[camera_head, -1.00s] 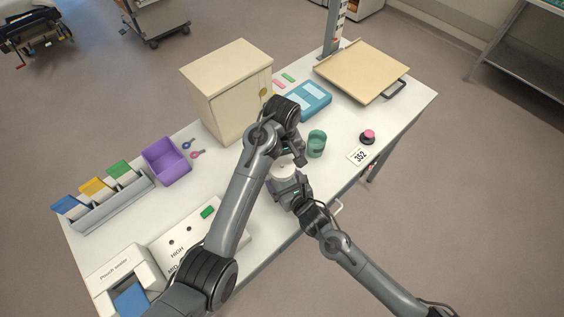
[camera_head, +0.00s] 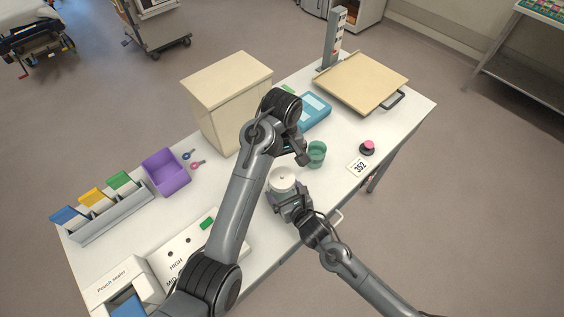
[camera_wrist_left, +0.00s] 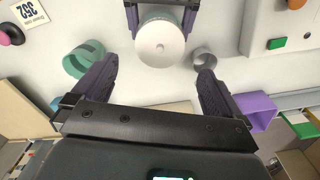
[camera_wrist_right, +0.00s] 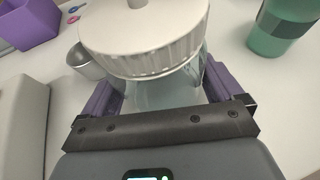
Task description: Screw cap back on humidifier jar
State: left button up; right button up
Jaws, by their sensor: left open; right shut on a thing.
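The humidifier jar (camera_wrist_right: 160,90) is clear and stands in my right gripper (camera_wrist_right: 165,95), which is shut around its body. The white ribbed cap (camera_wrist_right: 150,40) sits on top of the jar; I cannot tell how tightly it is threaded. The cap also shows in the head view (camera_head: 283,180) and in the left wrist view (camera_wrist_left: 160,43). My left gripper (camera_wrist_left: 155,78) is open and empty, its fingers apart, with the cap ahead of its fingertips. In the head view the left wrist hangs just above and behind the cap.
A green cup (camera_head: 317,155) stands right of the jar, and a small metal cup (camera_wrist_right: 86,62) stands close by. A purple bin (camera_head: 167,172), a beige cabinet (camera_head: 226,100) and a white control box (camera_head: 185,250) are on the table. A 352 card (camera_head: 357,167) lies at the right.

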aim_at(282, 178)
pick_arm(q)
jog(key=shift+f, duration=4.05)
jog(key=c, duration=1)
jog(key=o, duration=1)
jog(key=shift+r, duration=3.8)
